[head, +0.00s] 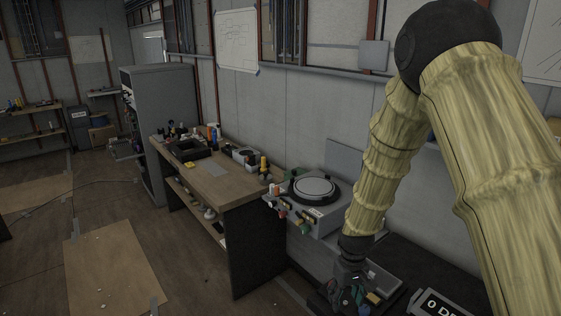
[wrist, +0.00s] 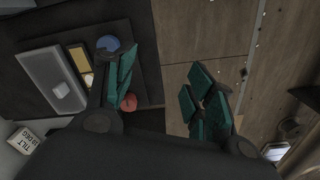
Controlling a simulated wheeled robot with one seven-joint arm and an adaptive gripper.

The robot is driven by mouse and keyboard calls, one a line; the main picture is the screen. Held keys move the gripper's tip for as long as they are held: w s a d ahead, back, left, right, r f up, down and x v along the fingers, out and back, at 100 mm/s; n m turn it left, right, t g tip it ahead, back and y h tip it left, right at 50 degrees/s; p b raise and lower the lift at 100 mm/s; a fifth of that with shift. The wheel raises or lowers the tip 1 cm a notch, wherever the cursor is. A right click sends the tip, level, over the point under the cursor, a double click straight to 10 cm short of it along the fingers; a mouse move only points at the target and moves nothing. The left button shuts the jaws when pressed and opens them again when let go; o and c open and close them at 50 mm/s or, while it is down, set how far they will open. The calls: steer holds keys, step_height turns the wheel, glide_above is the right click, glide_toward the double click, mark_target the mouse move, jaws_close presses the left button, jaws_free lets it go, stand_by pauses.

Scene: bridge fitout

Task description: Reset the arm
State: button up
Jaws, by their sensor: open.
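My arm, in a yellowish ribbed cover, reaches down at the right of the head view. My gripper (head: 347,293) is at its lower end, near the front edge of a dark surface (head: 405,262). In the wrist view my gripper (wrist: 165,98) shows two teal-padded fingers spread apart with nothing between them. The left finger is over the dark surface and the right finger is over the wooden floor (wrist: 200,40).
A grey box (wrist: 52,80), a yellow block (wrist: 79,60), a blue round piece (wrist: 108,44) and a red round piece (wrist: 129,102) lie near the left finger. A console with a round dial (head: 313,187) and a wooden workbench (head: 225,187) stand left of my arm. Open floor lies further left.

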steer(key=s+d+f+m+b, duration=0.2)
steer(key=s+f+b, duration=0.2)
steer(key=s+f, duration=1.45)
steer(key=s+f+b, duration=0.1)
steer(key=s+f, duration=0.4)
steer(key=s, duration=0.4)
steer(key=s+d+f+m+b, duration=0.1)
steer(key=s+f+b, duration=0.1)
steer(key=s+f, duration=0.4)
steer(key=s, duration=0.3)
steer(key=shift+s+d, duration=0.25)
steer(key=shift+d, duration=0.05)
